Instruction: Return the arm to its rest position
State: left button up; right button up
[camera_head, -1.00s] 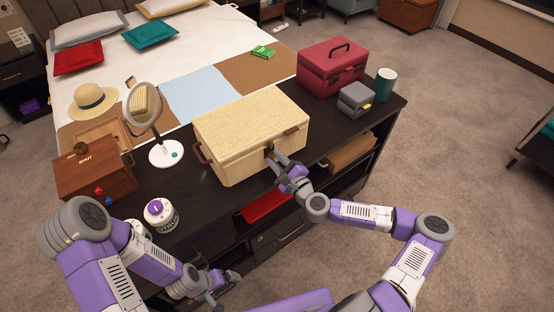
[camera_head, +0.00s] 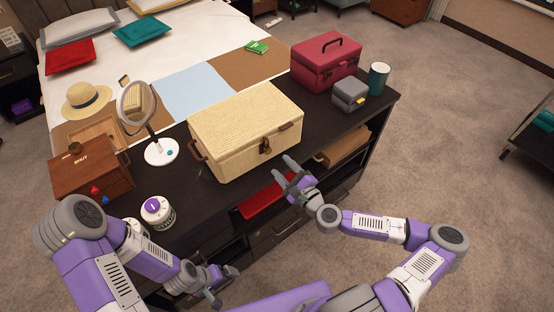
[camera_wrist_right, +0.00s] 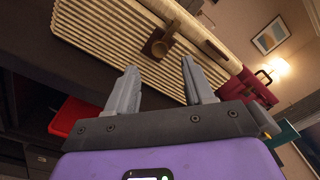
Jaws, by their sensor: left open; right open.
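My right gripper (camera_head: 290,172) is open and empty, just in front of the cream woven case (camera_head: 240,135) on the dark cabinet. In the right wrist view its two fingers (camera_wrist_right: 160,88) are apart with nothing between them. The case's brown latch (camera_head: 265,146) is beyond the fingertips, apart from them; it also shows in the right wrist view (camera_wrist_right: 158,44). The case lid is closed. My left gripper (camera_head: 224,284) is open and low at the front left of the cabinet; nothing shows between its fingers.
The dark cabinet (camera_head: 190,188) carries a wooden box (camera_head: 90,175), a mirror (camera_head: 137,105), a white jar (camera_head: 157,212), a red case (camera_head: 325,62), a grey box (camera_head: 348,95) and a teal cup (camera_head: 378,78). A red item (camera_head: 262,199) lies on the shelf below. Open floor (camera_head: 460,150) lies right.

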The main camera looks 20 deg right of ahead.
jog(key=shift+s+d, duration=0.15)
jog(key=shift+s, duration=0.4)
jog(key=s+a+f+n+g+y, duration=0.4)
jog(key=s+a+f+n+g, duration=0.85)
jog(key=a+f, duration=0.4)
jog(key=s+d+f+n+g+h, duration=0.4)
jog(key=s+d+f+n+h, duration=0.1)
jog(key=s+d+n, duration=0.2)
jog(key=shift+s+d+n, duration=0.4)
jog(key=shift+n, duration=0.15)
jog(key=shift+f, duration=0.1)
